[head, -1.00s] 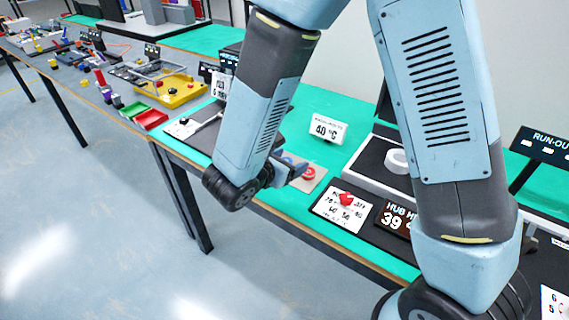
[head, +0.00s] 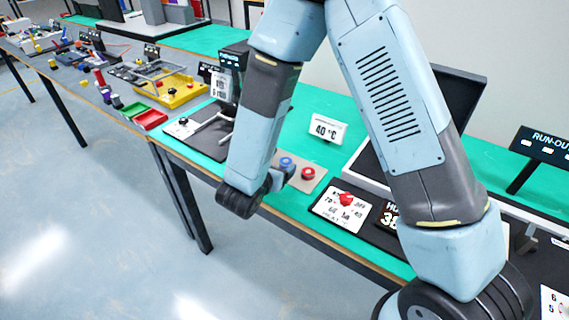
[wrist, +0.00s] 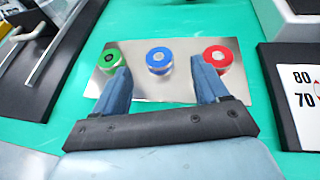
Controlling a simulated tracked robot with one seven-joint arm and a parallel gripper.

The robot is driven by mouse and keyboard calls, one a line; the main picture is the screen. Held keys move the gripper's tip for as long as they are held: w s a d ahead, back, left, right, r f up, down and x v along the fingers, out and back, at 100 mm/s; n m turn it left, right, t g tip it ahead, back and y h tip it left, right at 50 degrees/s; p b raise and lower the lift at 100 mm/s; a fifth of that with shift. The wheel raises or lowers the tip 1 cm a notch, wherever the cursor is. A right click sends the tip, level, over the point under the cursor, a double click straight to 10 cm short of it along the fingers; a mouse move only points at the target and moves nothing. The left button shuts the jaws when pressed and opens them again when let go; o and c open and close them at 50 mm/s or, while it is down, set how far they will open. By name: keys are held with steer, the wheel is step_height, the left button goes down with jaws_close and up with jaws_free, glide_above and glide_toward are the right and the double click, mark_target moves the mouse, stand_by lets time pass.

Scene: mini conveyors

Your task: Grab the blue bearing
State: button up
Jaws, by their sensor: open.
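The blue bearing (wrist: 159,59) sits on a metal plate (wrist: 136,88) in the wrist view, between a green bearing (wrist: 110,59) on its left and a red bearing (wrist: 218,57) on its right. In the head view the blue bearing (head: 287,163) and the red bearing (head: 308,173) show; the green one is hidden behind my arm. My gripper (wrist: 162,80) is open and empty. Its blue fingers are spread to either side of the blue bearing, which lies a little beyond the fingertips. My gripper in the head view (head: 277,180) is at the table's front edge beside the plate.
A white 40 °C sign (head: 325,128) stands behind the plate. A dark board with a lever (head: 208,128) lies to the left, and a white card with a red pointer (head: 342,208) to the right.

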mark_target(285, 162)
steer(key=shift+x, duration=2.75)
steer(key=shift+a+f, duration=0.15)
steer(key=shift+a, duration=0.05)
steer(key=shift+c, duration=0.3)
steer(key=c, duration=1.1)
steer(key=shift+c, duration=0.2)
